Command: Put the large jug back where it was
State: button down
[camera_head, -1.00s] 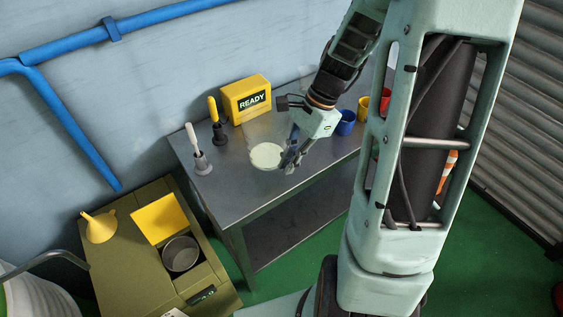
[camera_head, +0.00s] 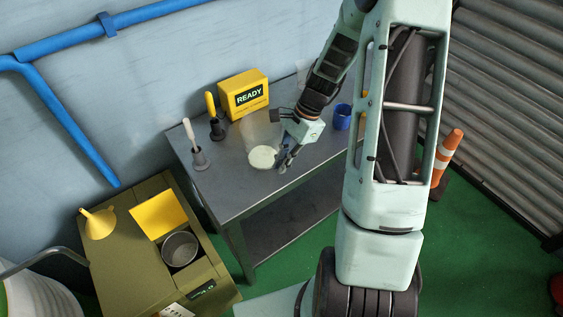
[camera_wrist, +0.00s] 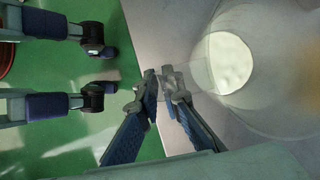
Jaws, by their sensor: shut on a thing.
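The large jug (camera_head: 263,157) is clear, with a pale round patch of contents low inside it. It stands roughly upright over the front part of the metal table (camera_head: 235,200). I cannot tell whether its base touches the tabletop. In the wrist view the jug (camera_wrist: 232,65) fills the right side, its see-through wall open toward the camera. My gripper (camera_head: 285,163) is at the jug's right side. In the wrist view my fingertips (camera_wrist: 166,82) are closed together at the jug's left side, on what looks like its clear handle, which is hard to make out.
A yellow READY box (camera_head: 243,95) stands behind the jug. A yellow-handled tool (camera_head: 211,104) and a white-handled tool (camera_head: 190,133) stand in dark holders at left. A blue cup (camera_head: 342,117) is at right. An olive cabinet (camera_head: 125,265) is nearby, and a traffic cone (camera_head: 447,158) stands on the floor.

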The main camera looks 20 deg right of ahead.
jog(key=c, duration=2.5)
grip_release()
jog(key=shift+f, duration=0.15)
jog(key=shift+c, duration=0.2)
jog(key=o, duration=0.4)
jog(key=shift+o, duration=0.2)
jog(key=v, duration=1.2)
jog(key=shift+r, duration=0.25)
